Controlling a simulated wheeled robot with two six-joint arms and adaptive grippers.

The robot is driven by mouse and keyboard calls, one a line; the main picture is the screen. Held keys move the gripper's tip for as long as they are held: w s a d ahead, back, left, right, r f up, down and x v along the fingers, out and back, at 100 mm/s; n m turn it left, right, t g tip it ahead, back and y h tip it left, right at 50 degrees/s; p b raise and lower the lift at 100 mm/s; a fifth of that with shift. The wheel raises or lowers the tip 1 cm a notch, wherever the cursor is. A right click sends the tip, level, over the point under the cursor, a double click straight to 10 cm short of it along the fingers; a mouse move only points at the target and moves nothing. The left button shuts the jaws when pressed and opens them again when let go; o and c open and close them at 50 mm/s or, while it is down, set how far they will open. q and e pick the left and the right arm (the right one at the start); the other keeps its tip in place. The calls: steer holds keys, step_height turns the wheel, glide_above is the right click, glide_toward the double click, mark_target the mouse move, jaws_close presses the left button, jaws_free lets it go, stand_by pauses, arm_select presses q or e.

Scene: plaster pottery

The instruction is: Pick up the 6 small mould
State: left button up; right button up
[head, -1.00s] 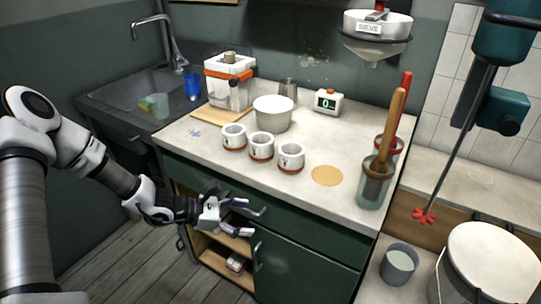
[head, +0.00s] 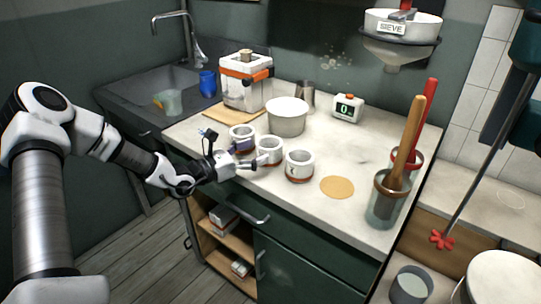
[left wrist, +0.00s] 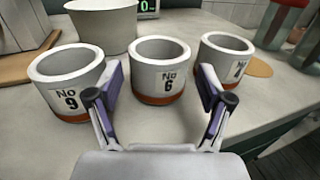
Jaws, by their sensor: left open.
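Three white moulds with orange bases stand in a row on the counter. In the left wrist view the middle one is marked No 6 (left wrist: 158,62), and it is the middle mould in the head view (head: 270,148). The No 9 mould (left wrist: 60,72) is at its left. The third mould (left wrist: 222,50) is at its right, its number partly hidden. My left gripper (head: 250,157) is open and empty at the counter's front edge. Its fingers point at the No 6 mould, which sits ahead between the fingertips in the wrist view (left wrist: 158,78). My right gripper is not seen.
A larger white pot (head: 287,120) stands behind the moulds. A round tan disc (head: 337,187) and a glass jar with tools (head: 385,205) are to the right. A timer (head: 346,108) stands at the back. The cabinet below is open at the left.

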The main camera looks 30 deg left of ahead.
mark_target(278, 141)
arm_select(q)
steer(key=x, duration=0.5)
steer(key=shift+w+d, duration=0.1)
steer(key=shift+w, duration=0.1)
steer(key=c, duration=1)
steer(key=shift+r, duration=0.15)
